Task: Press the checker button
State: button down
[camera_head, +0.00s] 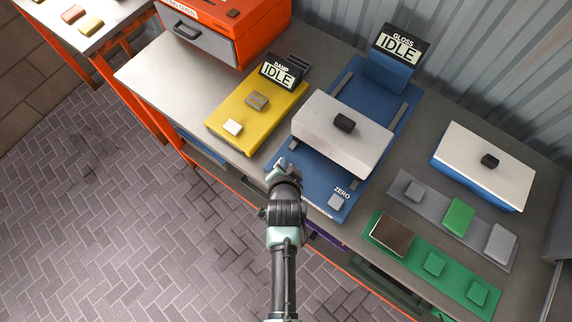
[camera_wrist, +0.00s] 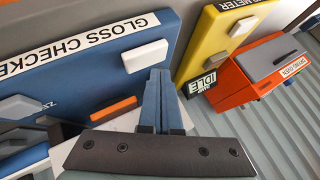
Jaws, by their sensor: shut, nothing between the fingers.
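The blue gloss checker (camera_head: 313,181) lies on the bench with an upright display reading "GLOSS IDLE" (camera_head: 397,48). A grey button (camera_head: 337,201) marked "ZERO" sits near its front right corner. In the wrist view, a white button (camera_wrist: 145,55) sits beside the "GLOSS CHECKER" label (camera_wrist: 95,42), and an orange bar-shaped piece (camera_wrist: 113,109) lies nearer the camera. My gripper (camera_head: 282,168) is shut and empty at the checker's front left corner. In the wrist view its fingertips (camera_wrist: 160,72) appear just short of the white button; I cannot tell whether they touch. My gripper hides that corner in the head view.
A pale block with a black knob (camera_head: 320,127) rests across the checker. At right are a green tray (camera_head: 407,256), a grey tray (camera_head: 423,205) and a lidded blue box (camera_head: 478,190).

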jog(key=shift+f+b, duration=0.3)
jog(key=shift+f, duration=0.1)
jog(key=shift+f+b, duration=0.5)
jog(key=shift+f, duration=0.05)
dwell(0.5)
jog(key=shift+r, duration=0.15)
dwell(0.3)
jog(key=shift+r+p, duration=0.8)
jog(key=shift+p, duration=0.1)
notch_tip(320, 180, up, 5)
jog(key=p, duration=0.4)
jog(key=shift+p, duration=0.35)
